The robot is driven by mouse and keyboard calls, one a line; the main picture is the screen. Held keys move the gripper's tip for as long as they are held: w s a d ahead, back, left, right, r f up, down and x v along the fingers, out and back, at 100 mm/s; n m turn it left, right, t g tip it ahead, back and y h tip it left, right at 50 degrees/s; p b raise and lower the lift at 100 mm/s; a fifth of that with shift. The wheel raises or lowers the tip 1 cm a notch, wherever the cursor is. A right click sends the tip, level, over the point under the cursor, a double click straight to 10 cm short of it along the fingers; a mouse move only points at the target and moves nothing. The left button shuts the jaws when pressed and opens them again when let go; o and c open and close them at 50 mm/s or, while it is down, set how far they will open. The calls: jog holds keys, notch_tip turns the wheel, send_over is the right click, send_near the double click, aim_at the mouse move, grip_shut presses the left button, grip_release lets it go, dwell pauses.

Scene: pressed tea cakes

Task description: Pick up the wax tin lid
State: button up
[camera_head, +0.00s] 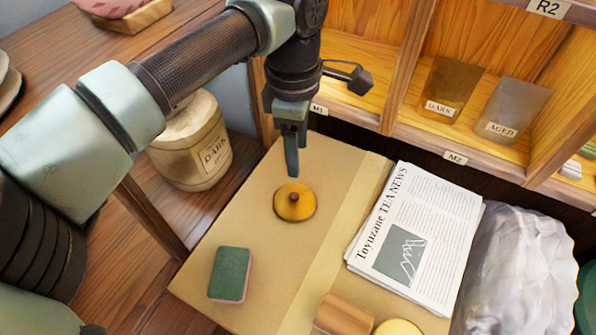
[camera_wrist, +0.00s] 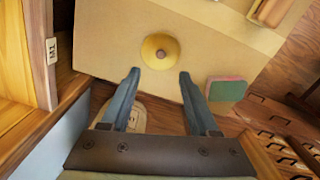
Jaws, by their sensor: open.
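The wax tin lid looks like a round yellow disc (camera_head: 294,203) with a dark knob at its centre. It lies on a cardboard box (camera_head: 240,200), and it also shows in the wrist view (camera_wrist: 160,51). My gripper (camera_head: 292,174) points down just behind the lid in the head view, apart from it. In the wrist view my gripper (camera_wrist: 158,73) has its two fingers spread wide with nothing between them. The lid is just beyond the fingertips, roughly centred between them.
A green and pink sponge (camera_head: 230,275) lies left of the lid. A newspaper stack (camera_head: 415,240) lies to the right. A wooden block (camera_head: 343,316) and another yellow round thing (camera_head: 398,328) are at the front. Shelves (camera_head: 455,155) rise behind. A cream jar (camera_head: 192,145) stands left.

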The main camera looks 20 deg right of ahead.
jog(key=b, duration=0.2)
send_over(293, 195)
notch_tip(293, 195, down, 7)
jog(key=shift+s+r, duration=0.1)
jog(key=shift+s, duration=0.05)
jog(key=shift+f+b, duration=0.8)
jog(key=shift+f, duration=2.35)
jog(key=shift+r, duration=0.1)
grip_shut()
